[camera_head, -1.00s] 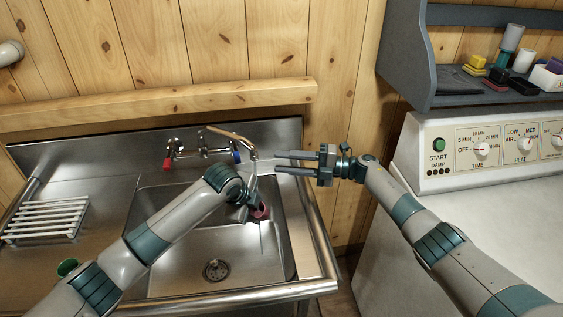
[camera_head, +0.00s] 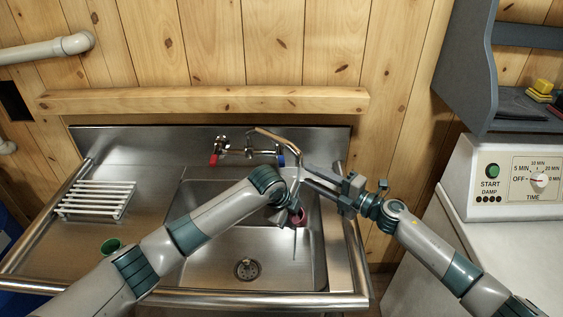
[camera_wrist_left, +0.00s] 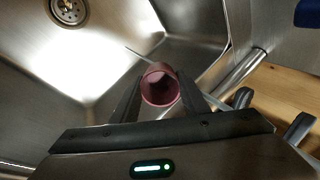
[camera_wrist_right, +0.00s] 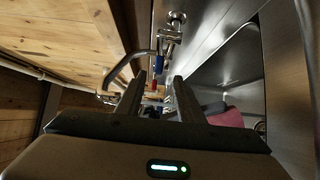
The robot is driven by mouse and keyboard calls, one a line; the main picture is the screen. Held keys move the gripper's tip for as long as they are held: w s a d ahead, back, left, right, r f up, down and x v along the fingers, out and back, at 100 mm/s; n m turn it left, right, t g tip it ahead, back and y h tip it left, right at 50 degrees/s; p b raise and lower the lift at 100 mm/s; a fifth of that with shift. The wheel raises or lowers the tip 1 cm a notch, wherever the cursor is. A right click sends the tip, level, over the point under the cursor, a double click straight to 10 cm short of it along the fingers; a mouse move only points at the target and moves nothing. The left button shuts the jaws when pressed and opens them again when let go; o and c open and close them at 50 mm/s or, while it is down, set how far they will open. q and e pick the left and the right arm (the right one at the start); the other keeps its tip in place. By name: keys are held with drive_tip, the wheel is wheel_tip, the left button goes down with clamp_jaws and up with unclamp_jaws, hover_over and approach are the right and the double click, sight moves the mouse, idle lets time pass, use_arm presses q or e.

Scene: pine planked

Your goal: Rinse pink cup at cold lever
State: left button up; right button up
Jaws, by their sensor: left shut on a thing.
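The pink cup (camera_head: 300,218) is over the right part of the sink basin, below the spout. My left gripper (camera_head: 291,212) is shut on it; the left wrist view shows the cup (camera_wrist_left: 160,87) between the fingers, its mouth facing that camera. The blue lever (camera_head: 281,158) is at the tap's right, the red lever (camera_head: 213,159) at its left. My right gripper (camera_head: 305,175) is open and empty beside the spout (camera_head: 280,138), pointing left. In the right wrist view the blue lever (camera_wrist_right: 158,65) shows beyond the gap between its fingers. A thin streak, possibly water, shows below the cup.
The steel sink basin (camera_head: 215,255) has a drain (camera_head: 247,268). A white rack (camera_head: 95,200) and a green cup (camera_head: 110,246) are on the left drainboard. A wooden ledge (camera_head: 200,101) runs above the tap. A white machine (camera_head: 470,180) stands at the right.

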sight(281, 160)
drive_tip(key=shift+s+a, duration=0.15)
drive_tip(key=shift+s, duration=0.15)
drive_tip(key=shift+w, duration=0.1)
drive_tip(key=x, duration=1.2)
drive_tip(key=shift+w, duration=0.1)
clamp_jaws()
